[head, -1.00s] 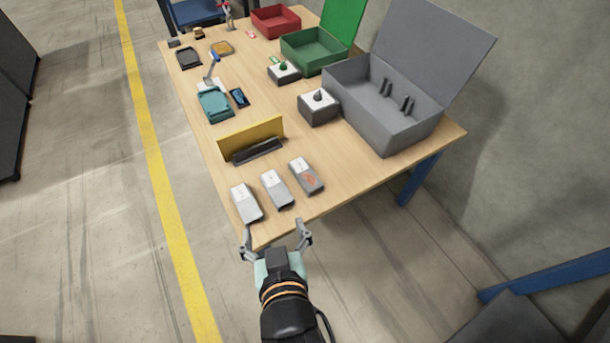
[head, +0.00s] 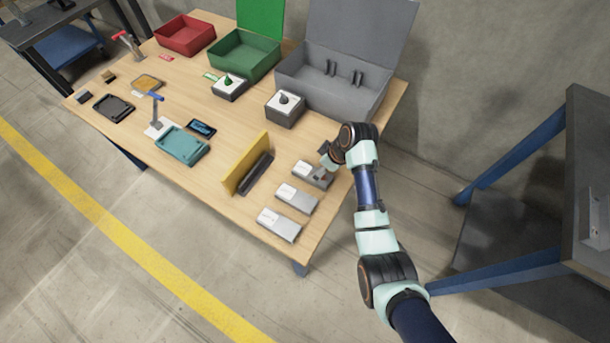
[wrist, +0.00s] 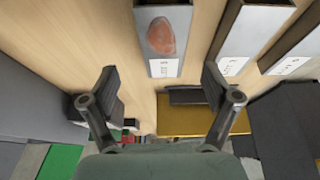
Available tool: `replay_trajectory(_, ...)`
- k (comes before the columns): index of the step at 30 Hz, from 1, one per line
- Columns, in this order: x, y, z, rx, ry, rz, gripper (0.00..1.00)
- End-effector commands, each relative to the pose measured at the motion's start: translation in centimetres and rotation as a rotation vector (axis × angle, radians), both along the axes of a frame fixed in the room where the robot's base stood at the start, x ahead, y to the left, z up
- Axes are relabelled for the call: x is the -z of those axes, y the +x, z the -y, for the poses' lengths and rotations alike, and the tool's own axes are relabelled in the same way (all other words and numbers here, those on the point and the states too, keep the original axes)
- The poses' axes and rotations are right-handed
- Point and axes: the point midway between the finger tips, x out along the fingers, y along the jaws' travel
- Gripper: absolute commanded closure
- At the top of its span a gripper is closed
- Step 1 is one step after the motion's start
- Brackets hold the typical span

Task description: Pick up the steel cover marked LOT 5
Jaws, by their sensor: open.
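Three grey steel covers with white labels lie in a row near the table's edge: one by my gripper (head: 313,172), a middle one (head: 296,198) and a front one (head: 279,225). In the wrist view the first cover (wrist: 164,12) has an orange-red patch and a label; the middle cover (wrist: 250,28) and the end cover (wrist: 303,35) stand to its right. My arm partly hides that cover in the head view.
A yellow upright plate with a dark base (head: 247,166) stands left of the covers. A dark block with a white top (head: 285,107) and a large open grey box (head: 330,92) stand behind. Bare wood lies around the row.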

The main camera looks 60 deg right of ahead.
Motion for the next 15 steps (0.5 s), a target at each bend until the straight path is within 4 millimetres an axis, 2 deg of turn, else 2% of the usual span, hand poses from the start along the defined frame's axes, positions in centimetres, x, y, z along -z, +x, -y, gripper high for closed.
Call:
replay_trajectory(1, 0.8, 0.2, -0.1, -0.001, 0.001, -0.001, 0.12)
replay_trajectory(5, 1.0, 0.4, -0.1, -0.001, 0.000, 0.000, 0.12)
replay_trajectory(12, 5.0, 1.6, -0.3, 0.000, 0.001, -0.001, 0.12)
replay_trajectory(15, 5.7, 2.1, -0.2, 0.000, 0.000, 0.000, 0.12)
